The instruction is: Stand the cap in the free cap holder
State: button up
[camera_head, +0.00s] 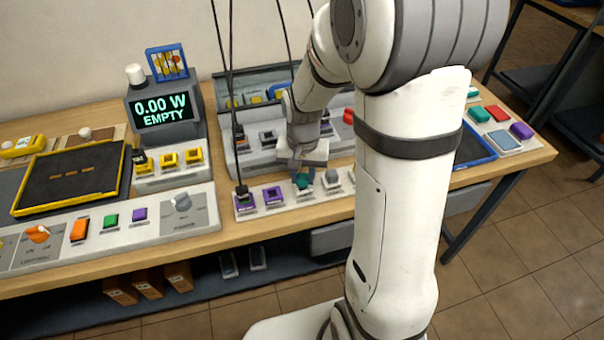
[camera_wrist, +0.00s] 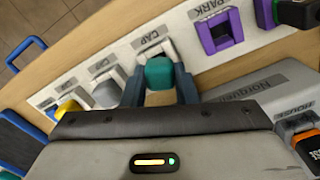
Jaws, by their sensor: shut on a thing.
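My gripper (camera_head: 303,174) is shut on a teal cap (camera_head: 303,182) at the front strip of holders. In the wrist view, the two dark fingers of my gripper (camera_wrist: 159,84) press on either side of the teal cap (camera_wrist: 159,72). The cap is over a white holder (camera_wrist: 166,46) with a CAP label, largely hidden by cap and fingers. I cannot tell whether the cap touches the holder's floor. The neighbouring holder to the left in the wrist view has a grey cap (camera_wrist: 106,93) in it.
Purple PARK holders (camera_head: 272,195) stand left of the cap in the head view, one with a cabled plug (camera_head: 242,192). A yellow and blue piece (camera_wrist: 68,107) stands farther along the strip. A grey console (camera_wrist: 270,98) lies close behind my gripper. My arm hides part of the bench.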

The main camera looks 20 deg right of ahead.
aim_at(303, 176)
jog(key=shift+f+b, duration=0.55)
jog(key=shift+f, duration=0.05)
dwell(0.6)
jog(key=o, duration=0.7)
notch_tip(303, 176, up, 10)
jog(key=p, duration=0.8)
jog(key=shift+r, duration=0.55)
